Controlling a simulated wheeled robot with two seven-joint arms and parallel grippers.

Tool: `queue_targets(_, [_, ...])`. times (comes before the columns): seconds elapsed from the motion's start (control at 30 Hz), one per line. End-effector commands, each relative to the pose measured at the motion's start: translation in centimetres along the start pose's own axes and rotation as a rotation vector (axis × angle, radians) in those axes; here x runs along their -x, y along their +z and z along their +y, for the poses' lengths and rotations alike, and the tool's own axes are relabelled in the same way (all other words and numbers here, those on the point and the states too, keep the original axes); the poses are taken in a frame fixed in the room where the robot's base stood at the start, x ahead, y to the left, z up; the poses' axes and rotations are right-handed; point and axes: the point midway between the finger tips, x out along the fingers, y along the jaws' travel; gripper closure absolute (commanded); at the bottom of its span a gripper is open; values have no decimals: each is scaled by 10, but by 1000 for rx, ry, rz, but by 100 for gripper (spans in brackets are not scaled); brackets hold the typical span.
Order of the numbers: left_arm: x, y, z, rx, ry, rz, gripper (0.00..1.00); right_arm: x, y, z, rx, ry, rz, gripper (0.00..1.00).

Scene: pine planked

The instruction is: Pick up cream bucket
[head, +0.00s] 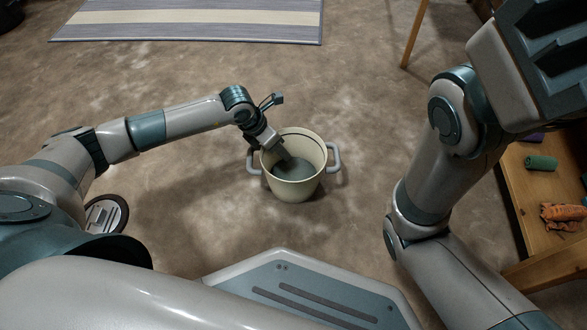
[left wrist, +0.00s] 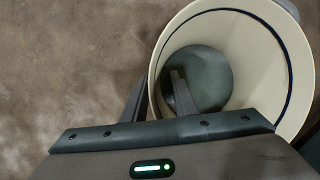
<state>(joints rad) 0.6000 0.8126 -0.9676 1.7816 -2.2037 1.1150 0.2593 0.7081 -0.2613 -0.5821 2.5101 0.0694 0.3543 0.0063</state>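The cream bucket (head: 293,190) stands upright on the floor, with a grey handle on each side and a grey inner bottom. It also shows in the left wrist view (left wrist: 262,75), filling the right side. My left gripper (head: 282,152) reaches down at the bucket's far left rim. In the left wrist view, its fingers (left wrist: 160,88) straddle the wall, one inside the bucket and one outside. A gap shows between the fingers, so the gripper looks open. My right arm rises at the right, but its gripper fingers are not in view.
A wooden table (head: 520,205) at the right holds a green roll (head: 540,163) and an orange object (head: 563,214). A striped rug (head: 190,22) lies at the back. A wooden leg (head: 413,35) stands at the top. The floor around the bucket is clear.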

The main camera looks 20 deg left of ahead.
Motion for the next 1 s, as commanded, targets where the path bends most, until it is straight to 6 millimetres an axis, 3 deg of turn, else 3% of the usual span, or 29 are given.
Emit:
queue_targets(0.23, [0, 0, 0, 0, 0, 0, 74, 1, 0, 1, 1, 3, -2, 69])
queue_targets(0.37, [0, 0, 0, 0, 0, 0, 100, 1, 0, 0, 2, 3, -2, 69])
queue_targets(1.0, [0, -1, 1, 0, 1, 1, 100, 3, 1, 0, 2, -5, -8, 69])
